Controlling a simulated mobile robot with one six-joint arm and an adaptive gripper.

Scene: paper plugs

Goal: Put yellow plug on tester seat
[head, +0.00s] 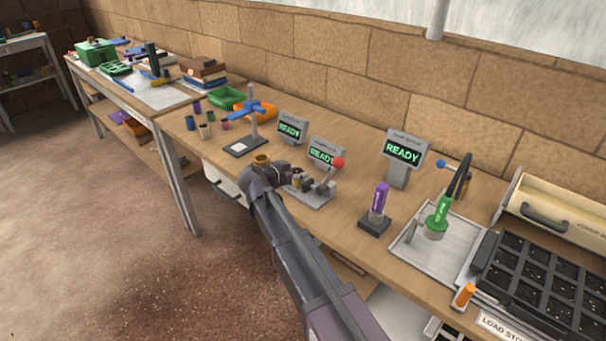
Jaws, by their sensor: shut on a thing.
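My gripper (286,174) is at the middle of the bench, beside the tester with a red-knobbed lever (338,163). It is small in the head view and partly hidden by my wrist. It is shut on a small yellowish piece, seemingly the yellow plug (297,180), at the left end of the tester's grey base (316,197). I cannot tell whether the plug touches the seat. The display behind it (324,153) reads READY.
A black compartment tray (540,281) is far right. A blue-armed stand (253,112) and several small cups are left.

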